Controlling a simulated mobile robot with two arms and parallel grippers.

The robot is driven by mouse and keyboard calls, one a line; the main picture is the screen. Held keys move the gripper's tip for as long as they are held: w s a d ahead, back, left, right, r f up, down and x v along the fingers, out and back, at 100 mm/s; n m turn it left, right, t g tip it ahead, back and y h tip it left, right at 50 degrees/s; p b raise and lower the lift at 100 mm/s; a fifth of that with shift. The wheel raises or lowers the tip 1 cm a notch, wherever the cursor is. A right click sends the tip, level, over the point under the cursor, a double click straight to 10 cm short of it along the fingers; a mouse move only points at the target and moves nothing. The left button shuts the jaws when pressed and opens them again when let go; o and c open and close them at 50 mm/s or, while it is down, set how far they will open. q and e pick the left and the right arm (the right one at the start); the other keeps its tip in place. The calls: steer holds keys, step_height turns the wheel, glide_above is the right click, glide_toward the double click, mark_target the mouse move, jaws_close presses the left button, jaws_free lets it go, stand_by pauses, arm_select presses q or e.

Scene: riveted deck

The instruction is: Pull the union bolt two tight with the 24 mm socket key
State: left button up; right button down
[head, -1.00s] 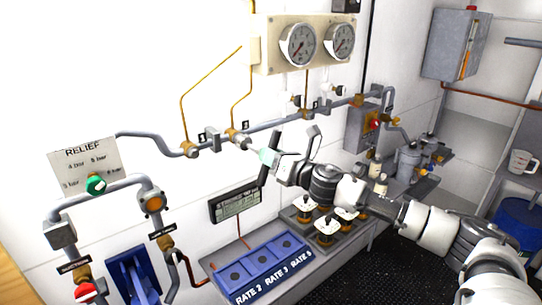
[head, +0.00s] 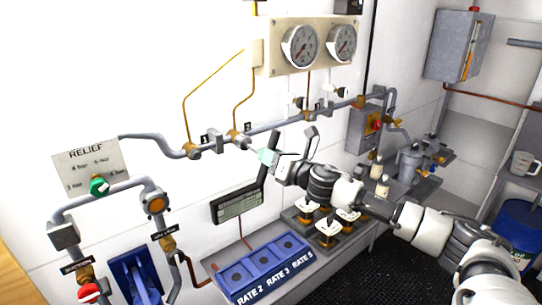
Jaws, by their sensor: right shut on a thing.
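My right gripper (head: 278,160) reaches in from the right, in front of the wall pipe. It is shut on the 24 mm socket key, whose pale green part (head: 266,156) shows at the jaws. A thin grey shank runs from there up and left toward the brass fitting by label 2 (head: 235,136), which I take for union bolt two. The key's tip is at or very close to this fitting; I cannot tell if it is seated. A similar fitting by label 1 (head: 191,151) is further left. My left gripper is out of view.
Two gauges (head: 300,47) hang above the pipe. Below are a dark display (head: 237,204), a blue block marked RATE (head: 262,265) and several white-topped valves (head: 328,229). The relief panel (head: 86,167) is at left. A grey box (head: 455,45) is on the right wall.

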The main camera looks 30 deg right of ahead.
steer(key=shift+w+a+r+p, duration=0.1)
steer(key=shift+w+p, duration=0.2)
steer(key=shift+w, duration=0.35)
stand_by(0.3)
stand_by(0.4)
steer(key=shift+m+b, duration=0.4)
steer(key=shift+m, duration=0.2)
steer(key=shift+n+p, duration=0.4)
steer(key=shift+p, duration=0.05)
steer(key=shift+s, duration=0.1)
